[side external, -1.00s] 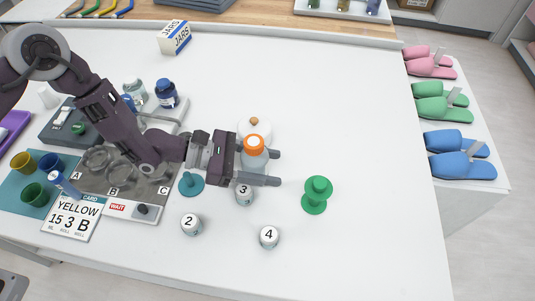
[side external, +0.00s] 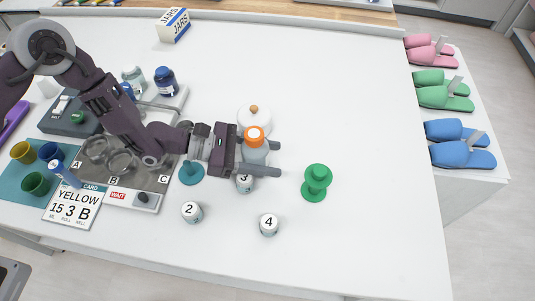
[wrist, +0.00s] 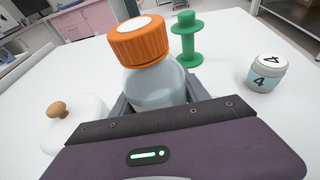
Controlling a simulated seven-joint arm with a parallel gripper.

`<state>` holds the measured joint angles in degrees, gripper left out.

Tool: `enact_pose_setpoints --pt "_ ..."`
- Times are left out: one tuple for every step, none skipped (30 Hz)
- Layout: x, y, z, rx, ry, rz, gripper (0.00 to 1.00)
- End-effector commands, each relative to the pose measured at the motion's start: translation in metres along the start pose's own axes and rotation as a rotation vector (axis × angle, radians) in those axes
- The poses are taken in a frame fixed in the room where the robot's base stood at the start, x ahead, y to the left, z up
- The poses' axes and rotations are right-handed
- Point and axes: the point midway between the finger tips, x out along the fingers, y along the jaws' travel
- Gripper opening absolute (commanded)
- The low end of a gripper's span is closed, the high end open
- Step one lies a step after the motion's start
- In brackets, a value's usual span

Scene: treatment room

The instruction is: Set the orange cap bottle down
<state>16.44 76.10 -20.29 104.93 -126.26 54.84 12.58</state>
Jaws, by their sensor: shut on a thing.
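The orange cap bottle (side external: 254,150) is clear with a pale body and a ridged orange cap. My gripper (side external: 272,158) is shut on its body, one finger on each side, and the bottle is upright. In the wrist view the bottle (wrist: 155,80) stands between the fingers with the cap above them. Its base is hidden, so I cannot tell whether it touches the white table (side external: 350,110).
A white lidded pot (side external: 254,115) is just behind the bottle. Jar 3 (side external: 244,185) is close in front, partly covered by the gripper. Jar 2 (side external: 191,212), jar 4 (side external: 269,225) and a green spool-shaped stand (side external: 317,182) are nearby. The table's right side is clear.

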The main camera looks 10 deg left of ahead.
Motion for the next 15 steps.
enact_pose_setpoints --pt "0.0 -0.001 -0.004 0.0 0.008 -0.001 0.01" --pt "0.0 -0.001 -0.005 0.0 0.008 -0.001 0.01" --pt "0.0 -0.001 -0.006 0.0 0.009 -0.001 0.01" --pt "0.0 -0.001 -0.007 -0.001 0.01 -0.001 0.01" --pt "0.001 -0.001 -0.008 -0.001 0.01 -0.001 0.01" --pt "0.001 -0.001 -0.009 -0.001 0.012 -0.002 0.01" --pt "0.001 -0.001 -0.01 -0.001 0.013 -0.002 0.01" --pt "0.001 -0.001 -0.011 -0.002 0.014 -0.002 0.01" --pt "0.001 -0.002 -0.013 -0.002 0.015 -0.003 0.01" --pt "0.001 -0.002 -0.013 -0.002 0.016 -0.003 0.55" --pt "0.001 -0.002 -0.013 -0.002 0.017 -0.003 0.61" --pt "0.001 -0.002 -0.014 -0.002 0.017 -0.003 0.69" --pt "0.001 -0.002 -0.014 -0.002 0.018 -0.004 0.75" --pt "0.001 -0.002 -0.014 -0.003 0.018 -0.004 0.79" --pt "0.001 -0.003 -0.014 -0.003 0.018 -0.005 0.79"
